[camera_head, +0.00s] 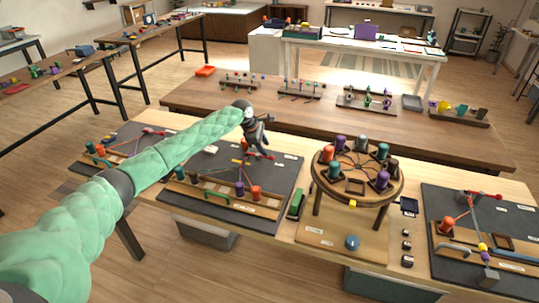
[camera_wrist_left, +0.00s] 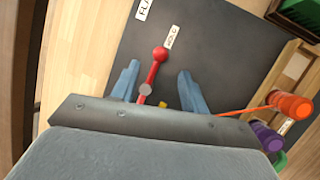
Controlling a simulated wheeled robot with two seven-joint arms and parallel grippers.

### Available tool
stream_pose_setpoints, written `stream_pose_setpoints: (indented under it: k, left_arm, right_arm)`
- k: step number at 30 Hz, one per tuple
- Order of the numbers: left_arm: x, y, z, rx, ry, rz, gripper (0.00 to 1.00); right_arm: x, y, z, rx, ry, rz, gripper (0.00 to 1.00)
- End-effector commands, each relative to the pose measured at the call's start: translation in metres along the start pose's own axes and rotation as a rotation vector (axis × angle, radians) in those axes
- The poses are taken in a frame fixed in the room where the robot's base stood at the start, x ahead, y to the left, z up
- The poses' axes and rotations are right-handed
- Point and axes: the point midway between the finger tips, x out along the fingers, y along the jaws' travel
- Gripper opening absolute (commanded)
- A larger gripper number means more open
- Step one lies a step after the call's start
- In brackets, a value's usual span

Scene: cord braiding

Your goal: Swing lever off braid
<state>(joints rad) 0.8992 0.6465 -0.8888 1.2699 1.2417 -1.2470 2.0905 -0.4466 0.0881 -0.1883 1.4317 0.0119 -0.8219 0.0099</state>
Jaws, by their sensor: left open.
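The red lever (camera_wrist_left: 154,72) with its round knob shows between the fingers of my left gripper (camera_wrist_left: 158,68) in the left wrist view. The fingers are apart, one on each side of the lever, and do not appear to touch it. The lever turns at a grey pivot (camera_wrist_left: 145,88). A small yellow piece (camera_wrist_left: 163,104) shows beside the pivot, partly hidden by my gripper body. In the head view my left gripper (camera_head: 260,135) is over the back of the middle-left dark mat (camera_head: 285,180). The braid itself is mostly hidden. My right gripper is out of view.
An orange bobbin (camera_wrist_left: 290,104) and a purple bobbin (camera_wrist_left: 268,135) stand on the wooden rack, with an orange cord running towards the lever. A round braiding stand (camera_head: 358,170) with several bobbins is to the right. A green box (camera_head: 297,204) lies between.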

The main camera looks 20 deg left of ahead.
Motion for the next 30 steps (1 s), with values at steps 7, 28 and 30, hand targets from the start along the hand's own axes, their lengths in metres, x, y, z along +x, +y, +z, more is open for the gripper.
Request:
stream_pose_setpoints:
  k: [7,28,30]
  left_arm:
    - [0.035,0.000,0.001,0.001,0.001,-0.001,0.45]
    - [0.060,0.000,-0.001,0.002,0.002,0.000,0.19]
    - [0.060,0.000,-0.001,0.002,0.002,0.000,0.05]
  right_arm:
    - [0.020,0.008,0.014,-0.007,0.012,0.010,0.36]
    - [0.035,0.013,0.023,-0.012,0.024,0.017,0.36]
    - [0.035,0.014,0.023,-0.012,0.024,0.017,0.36]
